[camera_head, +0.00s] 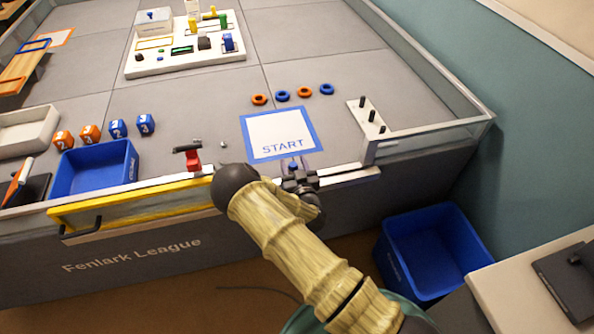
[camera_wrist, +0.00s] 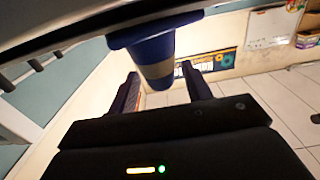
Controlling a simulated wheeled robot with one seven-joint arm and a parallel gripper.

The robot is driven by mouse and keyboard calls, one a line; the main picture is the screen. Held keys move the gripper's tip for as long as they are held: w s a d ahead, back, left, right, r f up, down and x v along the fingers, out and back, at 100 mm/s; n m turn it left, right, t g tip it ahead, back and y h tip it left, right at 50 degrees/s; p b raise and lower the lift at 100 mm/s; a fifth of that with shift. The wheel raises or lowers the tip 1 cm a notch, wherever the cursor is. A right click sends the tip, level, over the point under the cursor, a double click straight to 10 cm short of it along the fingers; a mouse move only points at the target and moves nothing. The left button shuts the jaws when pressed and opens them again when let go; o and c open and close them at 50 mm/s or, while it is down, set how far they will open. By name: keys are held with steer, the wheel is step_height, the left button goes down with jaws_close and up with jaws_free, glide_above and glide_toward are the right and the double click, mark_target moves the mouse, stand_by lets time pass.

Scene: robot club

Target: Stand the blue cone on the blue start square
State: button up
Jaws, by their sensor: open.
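The blue cone (camera_wrist: 153,58) with a pale band shows in the wrist view, its wide base at the top of the picture and its narrow end pointing down. In the head view only a small blue part of it (camera_head: 293,165) shows at the front edge of the field, behind my gripper (camera_head: 298,180). My gripper is open; in the wrist view its two fingers (camera_wrist: 160,92) lie either side of the cone's narrow end, with gaps visible. The start square (camera_head: 279,136), white with a blue border, lies just behind the gripper, empty of objects.
Orange and blue rings (camera_head: 282,96) lie behind the square. A pegged white block (camera_head: 366,117) stands right of it. A red-and-black clamp-like object (camera_head: 190,157) and a blue tray (camera_head: 95,168) are to the left. A low wall (camera_head: 425,142) bounds the right front.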

steer(key=v, duration=1.2)
steer(key=shift+w+r, duration=0.1)
steer(key=shift+r, duration=0.05)
